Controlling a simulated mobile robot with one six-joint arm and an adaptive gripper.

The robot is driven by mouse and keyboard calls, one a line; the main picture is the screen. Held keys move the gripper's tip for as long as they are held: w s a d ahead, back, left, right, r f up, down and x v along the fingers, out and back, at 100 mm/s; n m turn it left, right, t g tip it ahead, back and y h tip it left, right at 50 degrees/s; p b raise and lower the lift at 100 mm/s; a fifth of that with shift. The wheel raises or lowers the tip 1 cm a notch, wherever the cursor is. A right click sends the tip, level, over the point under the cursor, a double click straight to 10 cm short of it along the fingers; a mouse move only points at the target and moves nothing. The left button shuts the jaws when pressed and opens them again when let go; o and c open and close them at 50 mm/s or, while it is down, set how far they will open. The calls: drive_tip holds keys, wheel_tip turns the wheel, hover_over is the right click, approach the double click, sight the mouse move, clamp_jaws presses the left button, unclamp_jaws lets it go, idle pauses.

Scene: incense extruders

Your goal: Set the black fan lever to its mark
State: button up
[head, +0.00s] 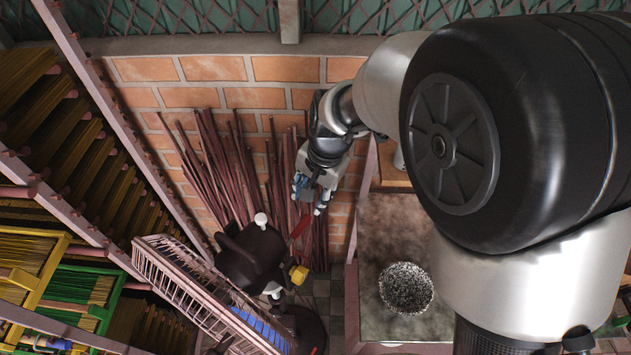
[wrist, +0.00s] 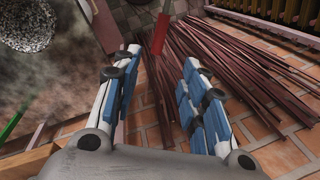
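I cannot make out the black fan lever or its mark for sure in either view. A dark machine (head: 250,258) stands below and left of my gripper in the head view, with a white knob (head: 261,219) on top and a yellow part (head: 298,274) at its right. A red bar (head: 302,227) sticks up beside it; a red bar also shows beyond my fingertips in the wrist view (wrist: 160,34). My gripper (head: 310,196) is open and empty, its blue-padded fingers spread apart in the wrist view (wrist: 160,62), clear of the machine.
Bundles of dark red sticks (head: 220,170) lean on the brick wall (head: 205,97) behind my gripper. A slatted rack (head: 185,285) stands left of the machine. A grey worktop (head: 390,240) with a speckled bowl (head: 406,288) lies to the right. Shelves of incense sticks fill the left.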

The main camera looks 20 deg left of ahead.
sight(302, 224)
drive_tip(key=a+f, duration=0.1)
drive_tip(key=f, duration=0.4)
drive_tip(key=a+f+b, duration=0.1)
drive_tip(key=f, duration=0.4)
drive_tip(key=a+f+b, duration=0.1)
drive_tip(key=f, duration=0.4)
drive_tip(key=shift+w+f, duration=0.35)
drive_tip(key=shift+f, duration=0.05)
drive_tip(key=shift+c, duration=0.5)
clamp_jaws()
